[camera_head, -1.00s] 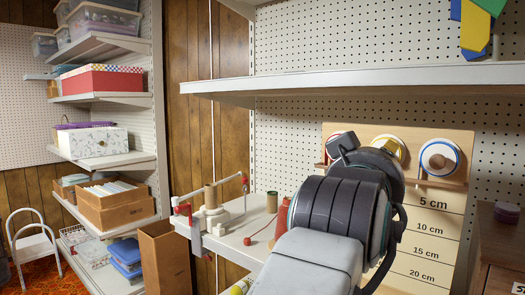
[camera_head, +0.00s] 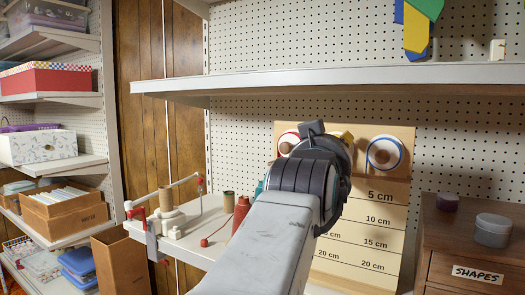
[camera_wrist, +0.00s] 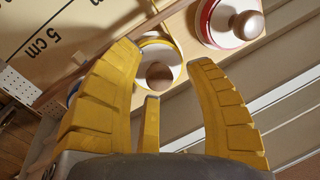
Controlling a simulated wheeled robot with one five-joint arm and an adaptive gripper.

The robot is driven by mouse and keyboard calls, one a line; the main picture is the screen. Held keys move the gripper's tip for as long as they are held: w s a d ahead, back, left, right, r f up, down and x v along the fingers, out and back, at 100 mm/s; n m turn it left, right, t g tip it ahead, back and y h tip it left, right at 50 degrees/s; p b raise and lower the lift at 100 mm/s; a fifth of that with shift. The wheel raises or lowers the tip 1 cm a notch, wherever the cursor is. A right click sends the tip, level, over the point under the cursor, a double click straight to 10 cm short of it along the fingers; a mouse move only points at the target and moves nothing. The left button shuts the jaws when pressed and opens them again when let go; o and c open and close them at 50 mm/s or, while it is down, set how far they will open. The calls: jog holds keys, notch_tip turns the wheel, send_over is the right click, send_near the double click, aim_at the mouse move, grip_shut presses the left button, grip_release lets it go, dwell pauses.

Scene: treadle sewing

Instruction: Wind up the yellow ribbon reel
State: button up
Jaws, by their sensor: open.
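The yellow ribbon reel (camera_wrist: 158,54) shows in the wrist view as a pale disc with a yellow rim and a round wooden knob (camera_wrist: 160,76). It is mounted on the wooden measuring board (camera_head: 372,240). My gripper (camera_wrist: 164,52) has yellow fingers, spread open on either side of the reel in the picture, with the knob between them. I see no contact, and the gap in depth is hard to tell. In the head view my arm hides most of this reel and my gripper.
A red-rimmed reel (camera_wrist: 230,22) and a blue-rimmed reel (camera_head: 384,153) flank it on the board. A shelf (camera_head: 340,80) runs above. A red bottle (camera_head: 241,214) and a winder (camera_head: 166,212) stand on the bench at left. A SHAPES drawer cabinet (camera_head: 470,240) stands at right.

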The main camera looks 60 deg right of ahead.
jog(key=shift+d, duration=0.25)
grip_shut()
dwell(0.5)
